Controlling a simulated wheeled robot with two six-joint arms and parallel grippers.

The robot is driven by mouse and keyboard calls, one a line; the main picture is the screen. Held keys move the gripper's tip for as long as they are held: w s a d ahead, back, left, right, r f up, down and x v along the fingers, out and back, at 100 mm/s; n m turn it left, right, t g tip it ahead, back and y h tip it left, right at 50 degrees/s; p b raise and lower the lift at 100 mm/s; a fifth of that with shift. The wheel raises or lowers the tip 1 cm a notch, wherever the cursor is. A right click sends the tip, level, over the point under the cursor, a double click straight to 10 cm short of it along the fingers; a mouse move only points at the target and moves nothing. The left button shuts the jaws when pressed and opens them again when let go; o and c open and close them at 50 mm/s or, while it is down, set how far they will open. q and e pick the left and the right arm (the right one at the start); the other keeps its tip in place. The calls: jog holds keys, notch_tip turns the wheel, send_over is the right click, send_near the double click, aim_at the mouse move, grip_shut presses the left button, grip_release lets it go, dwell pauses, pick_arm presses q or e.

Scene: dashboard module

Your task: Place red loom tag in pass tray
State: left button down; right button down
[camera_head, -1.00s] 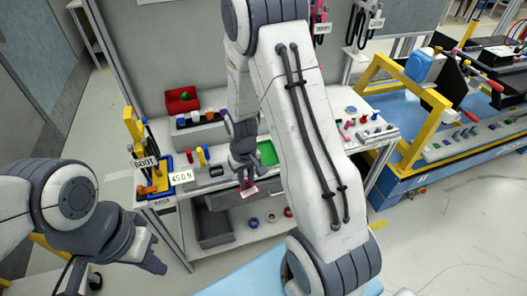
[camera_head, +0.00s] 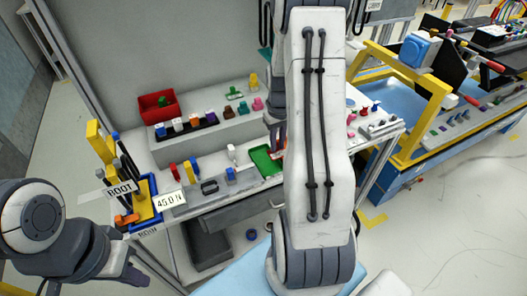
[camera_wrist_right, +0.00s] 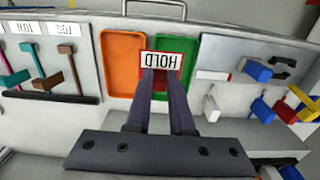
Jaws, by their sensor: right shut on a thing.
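The tag is held over the side-by-side trays, in front of the inner edge of the green tray (camera_wrist_right: 189,90). It seems to be above the trays, but the height is hard to judge. The green tray also shows in the head view (camera_head: 260,162), where my right arm hides most of the tag and gripper. My left gripper (camera_head: 128,272) is low at the left, away from the bench, with its finger gap unclear.
An orange tray (camera_wrist_right: 122,75) lies beside the green one. Blue and red parts (camera_wrist_right: 262,110) stand on one side, tools (camera_wrist_right: 65,75) on the other. A red bin (camera_head: 157,104) stands at the back of the bench, and a blue tool holder (camera_head: 143,205) at the left.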

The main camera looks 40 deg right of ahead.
jog(key=w+f, duration=0.1)
jog(key=w+a+f, duration=0.1)
jog(key=w, duration=0.2)
jog(key=shift+a+f, duration=0.35)
jog(key=shift+f, duration=0.05)
jog(key=shift+f+p, duration=0.55)
jog(key=shift+f, duration=1.4)
jog(key=shift+f, duration=0.15)
jog(key=c, duration=0.8)
grip_release()
notch_tip(320, 180, up, 12)
jog(key=shift+r+b, duration=0.2)
jog(key=shift+b, duration=0.4)
